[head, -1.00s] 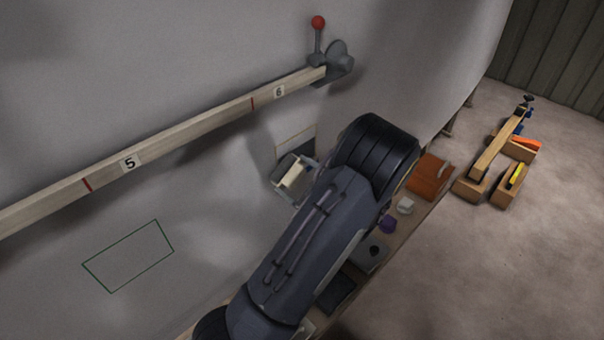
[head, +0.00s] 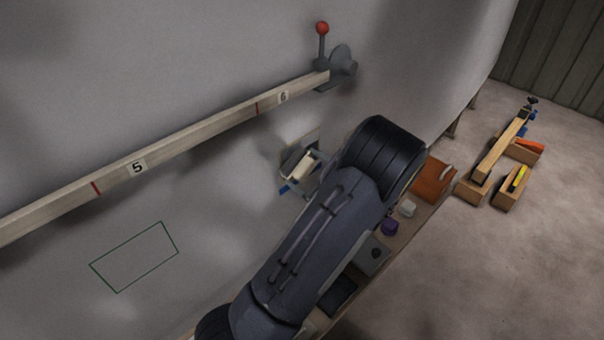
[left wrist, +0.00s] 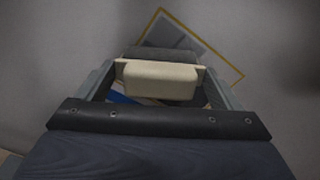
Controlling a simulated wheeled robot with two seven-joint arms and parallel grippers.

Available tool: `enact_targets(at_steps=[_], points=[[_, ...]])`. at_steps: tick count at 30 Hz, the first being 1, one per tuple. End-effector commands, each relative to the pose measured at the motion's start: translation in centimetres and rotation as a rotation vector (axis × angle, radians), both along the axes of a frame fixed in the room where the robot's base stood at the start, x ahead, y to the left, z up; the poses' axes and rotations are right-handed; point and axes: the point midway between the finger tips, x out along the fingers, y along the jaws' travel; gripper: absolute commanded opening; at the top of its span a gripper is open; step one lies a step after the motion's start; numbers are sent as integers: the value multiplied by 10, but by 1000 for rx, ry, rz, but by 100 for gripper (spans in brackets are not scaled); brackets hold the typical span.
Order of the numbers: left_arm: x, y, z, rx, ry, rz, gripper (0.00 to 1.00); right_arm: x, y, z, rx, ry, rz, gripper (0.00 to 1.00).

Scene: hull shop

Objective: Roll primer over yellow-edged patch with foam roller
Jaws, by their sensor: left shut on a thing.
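The yellow-edged patch (head: 313,134) is on the pale hull wall, below the batten and partly hidden by my left gripper. In the left wrist view its yellow edge (left wrist: 222,62) lies beyond the fingers, tilted, around a grey inside. My left gripper (head: 303,172) is at the patch, shut on the foam roller. A cream part (left wrist: 160,80) of the roller lies crosswise between the fingers, and a blue part (head: 286,188) sticks out below. Whether the roller touches the hull I cannot tell. My right gripper is out of view.
A wooden batten (head: 205,125) with marks 5 and 6 crosses the hull above, ending at a red-knobbed clamp (head: 322,45). A green-outlined patch (head: 135,257) is at lower left. A bench (head: 408,225) with several items lies right of my arm.

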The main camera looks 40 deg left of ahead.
Motion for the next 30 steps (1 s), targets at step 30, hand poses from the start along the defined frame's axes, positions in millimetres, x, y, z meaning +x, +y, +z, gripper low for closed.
enact_targets(at_steps=[30], points=[[59, -4, -3, 0, -1, 1, 67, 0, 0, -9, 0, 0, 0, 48]])
